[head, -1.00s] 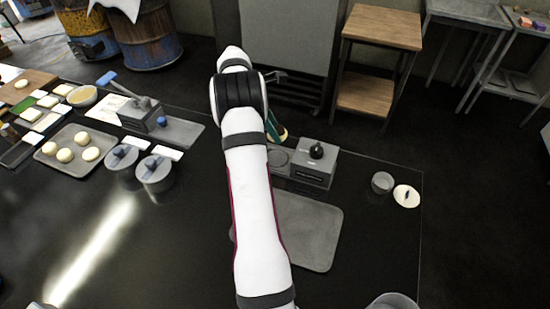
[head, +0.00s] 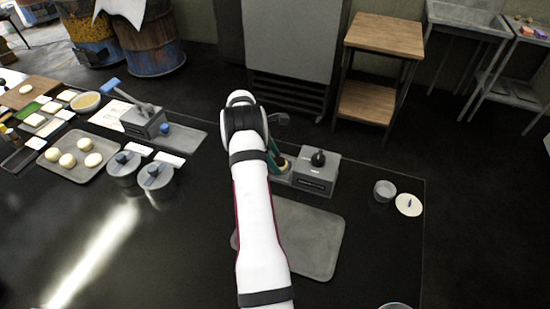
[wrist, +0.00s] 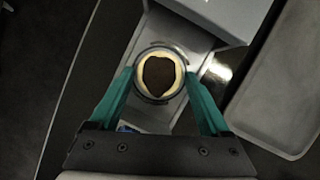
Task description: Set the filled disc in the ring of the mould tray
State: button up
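The filled disc (wrist: 158,75), pale with a dark brown filling, is between my gripper's teal fingertips (wrist: 159,76) in the wrist view. The fingers lie along its left and right sides and appear shut on it. A grey metal ring (wrist: 158,46) of the mould tray (wrist: 192,42) shows around the disc. The disc is lined up over the ring; I cannot tell how deep it sits. In the head view my gripper (head: 279,163) is low at the mould tray (head: 315,184), and my arm hides most of the ring.
A grey block with a black knob (head: 318,158) stands right of the ring. A flat grey tray (head: 315,240) lies in front. A small cup (head: 384,191) and a white disc (head: 409,204) are at the right. Lidded pots (head: 156,174) and a dough tray (head: 80,165) are left.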

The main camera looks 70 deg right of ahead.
jog(key=shift+o, duration=1.1)
jog(key=v, duration=1.2)
jog(key=w+a+r+m+t, duration=0.1)
jog(key=w+a+r, duration=0.25)
jog(key=a, duration=0.45)
jog(key=w+a+r+m+t, duration=0.15)
jog(key=a+r, duration=0.25)
jog(key=a, duration=0.4)
jog(key=w+a+r+m, duration=0.1)
jog(key=w+a+r, duration=0.25)
jog(key=a, duration=0.45)
jog(key=s+a+r+m+y, duration=0.1)
jog(key=s+a, duration=0.2)
jog(key=a, duration=0.3)
jog(key=s+a+m+t, duration=0.1)
jog(key=s+a, duration=0.2)
jog(key=a, duration=0.4)
jog(key=s+a+r+m+y, duration=0.1)
jog(key=s+a+m, duration=0.15)
jog(key=a, duration=0.35)
jog(key=s+a+f+m+y, duration=0.1)
jog(key=s+a+f, duration=0.3)
jog(key=s+a, duration=0.4)
jog(key=shift+s+m, duration=0.6)
jog(key=shift+s, duration=0.4)
jog(key=shift+c, duration=0.3)
